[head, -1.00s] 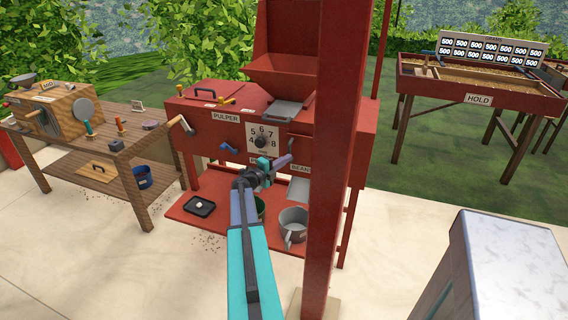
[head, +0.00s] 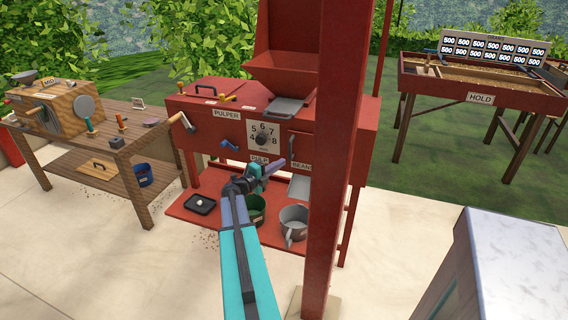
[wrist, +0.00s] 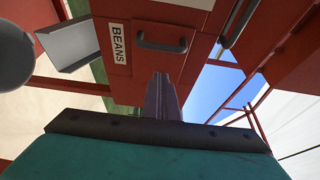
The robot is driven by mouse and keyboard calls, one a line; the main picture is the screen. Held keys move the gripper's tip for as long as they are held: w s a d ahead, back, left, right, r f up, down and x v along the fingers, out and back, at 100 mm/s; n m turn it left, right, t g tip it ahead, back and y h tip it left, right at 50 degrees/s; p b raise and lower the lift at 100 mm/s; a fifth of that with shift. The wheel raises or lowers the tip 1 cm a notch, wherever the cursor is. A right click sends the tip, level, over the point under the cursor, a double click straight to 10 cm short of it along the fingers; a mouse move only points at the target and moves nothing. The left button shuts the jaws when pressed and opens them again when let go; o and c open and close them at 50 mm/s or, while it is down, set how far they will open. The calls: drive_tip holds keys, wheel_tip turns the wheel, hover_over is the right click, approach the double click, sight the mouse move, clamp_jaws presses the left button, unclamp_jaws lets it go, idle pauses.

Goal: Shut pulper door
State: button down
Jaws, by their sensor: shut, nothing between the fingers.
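The red pulper (head: 227,130) stands in the middle of the head view, with a PULPER label and a numbered dial (head: 262,138) on its front. In the wrist view, a red panel with a dark bar handle (wrist: 163,45) lies straight ahead, beside a BEANS label (wrist: 118,43). I take this panel for the door; I cannot tell how far it stands open. My gripper (head: 284,163) is in front of the pulper, below the dial. In the wrist view its fingers (wrist: 161,80) are together and empty, pointing at the panel, apart from the handle.
A red post (head: 330,190) stands close on the right and hides part of the pulper. A grey jug (head: 293,222), a green bucket (head: 255,208) and a black tray (head: 201,204) sit on the pulper's lower shelf. A wooden bench (head: 125,152) stands left.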

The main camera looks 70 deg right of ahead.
drive_tip(key=w+b+v, duration=0.1)
drive_tip(key=v, duration=0.6)
drive_tip(key=shift+w, duration=0.15)
drive_tip(key=shift+d, duration=0.1)
